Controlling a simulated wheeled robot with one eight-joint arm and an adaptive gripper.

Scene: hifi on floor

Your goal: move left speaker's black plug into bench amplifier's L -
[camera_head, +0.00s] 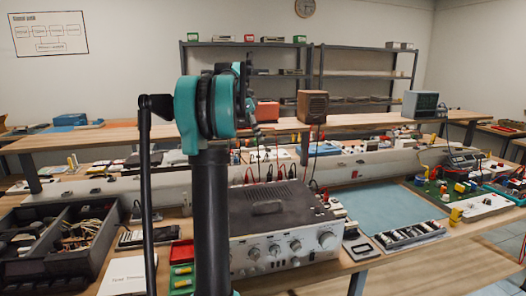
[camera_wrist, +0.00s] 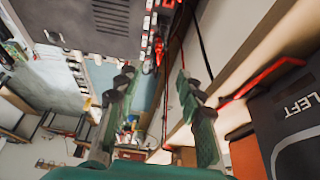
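The bench amplifier (camera_head: 285,250) has a silver knobbed front and a dark top. In the wrist view the vented dark top of the amplifier (camera_wrist: 95,22) is at the upper left, with a row of terminals and red plugs (camera_wrist: 158,48) along its edge. My gripper (camera_wrist: 155,88) is open with its green fingers wide apart; nothing is held between them. A dark box marked LEFT (camera_wrist: 290,110), apparently the left speaker, is at the right of the wrist view. A black cable (camera_wrist: 199,42) passes near the right finger. I cannot pick out the left speaker's black plug or the L - label.
Red and black leads rise behind the amplifier. A dark divided bin (camera_head: 62,240) is at the left, a blue-grey mat (camera_head: 385,208) at the right. A wooden speaker-like box (camera_head: 313,106) and an instrument (camera_head: 421,105) stand on the shelf behind.

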